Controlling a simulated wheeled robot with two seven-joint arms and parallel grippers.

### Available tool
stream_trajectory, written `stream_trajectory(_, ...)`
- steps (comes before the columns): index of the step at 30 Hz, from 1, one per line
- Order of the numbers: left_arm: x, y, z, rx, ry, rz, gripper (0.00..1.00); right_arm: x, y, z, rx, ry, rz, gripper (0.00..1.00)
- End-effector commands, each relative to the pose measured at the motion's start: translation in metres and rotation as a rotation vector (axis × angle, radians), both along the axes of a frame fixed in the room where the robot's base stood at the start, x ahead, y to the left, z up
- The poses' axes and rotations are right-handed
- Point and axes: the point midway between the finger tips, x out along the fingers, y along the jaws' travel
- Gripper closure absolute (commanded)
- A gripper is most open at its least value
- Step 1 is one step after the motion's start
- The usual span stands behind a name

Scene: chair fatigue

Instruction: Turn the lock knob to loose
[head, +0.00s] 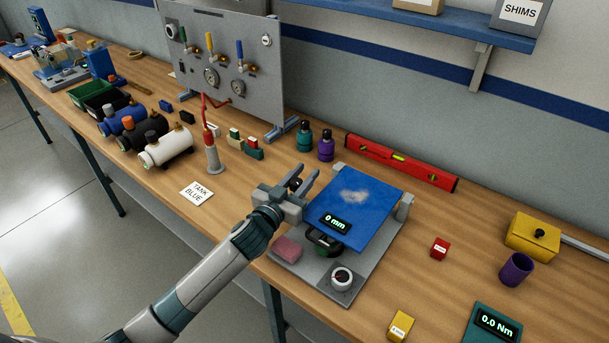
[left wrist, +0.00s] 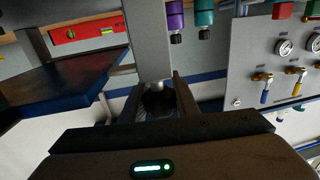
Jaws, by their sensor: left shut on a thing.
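A test fixture stands at the table's front, with a blue plate (head: 360,225) over a grey base (head: 310,272). A small display on the plate reads 0 mm. My left gripper (head: 302,184) is at the plate's left edge, shut on a dark knob (head: 296,184). In the left wrist view the dark knob (left wrist: 160,101) sits between the fingers at the end of a grey post (left wrist: 150,45). No label on it is legible. My right gripper is not in view.
A pink block (head: 287,248) lies on the base near my left arm. Teal (head: 304,137) and purple (head: 326,146) bottles and a red level (head: 400,162) stand behind. A gauge panel (head: 228,62) is at back left. A yellow box (head: 532,236) and purple cup (head: 516,269) are right.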

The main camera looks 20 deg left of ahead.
Motion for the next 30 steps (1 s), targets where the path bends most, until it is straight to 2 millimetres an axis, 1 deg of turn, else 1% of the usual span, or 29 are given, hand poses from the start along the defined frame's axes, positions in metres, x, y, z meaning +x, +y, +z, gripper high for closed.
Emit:
stream_trajectory(1,0.001,0.001,0.002,0.001,-0.004,0.001,0.95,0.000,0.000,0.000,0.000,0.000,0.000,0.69)
stream_trajectory(7,0.001,0.001,0.003,0.001,-0.005,0.000,0.95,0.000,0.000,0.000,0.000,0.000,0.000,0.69)
stream_trajectory(8,0.001,0.001,0.003,0.001,-0.005,0.000,0.70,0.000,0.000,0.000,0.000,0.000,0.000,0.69)
stream_trajectory(9,0.001,0.001,0.003,0.001,-0.005,0.000,0.60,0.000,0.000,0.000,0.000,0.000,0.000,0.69)
stream_trajectory(10,0.001,0.001,0.003,0.001,-0.005,0.000,0.54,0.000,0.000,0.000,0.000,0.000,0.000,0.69)
stream_trajectory(23,-0.003,0.001,0.000,0.001,-0.002,-0.001,0.54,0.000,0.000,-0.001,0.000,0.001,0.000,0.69)
stream_trajectory(26,-0.009,0.002,-0.001,0.000,-0.002,-0.001,0.54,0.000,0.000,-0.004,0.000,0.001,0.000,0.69)
stream_trajectory(30,-0.024,0.005,-0.002,-0.001,0.000,-0.002,0.54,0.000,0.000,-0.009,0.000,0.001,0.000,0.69)
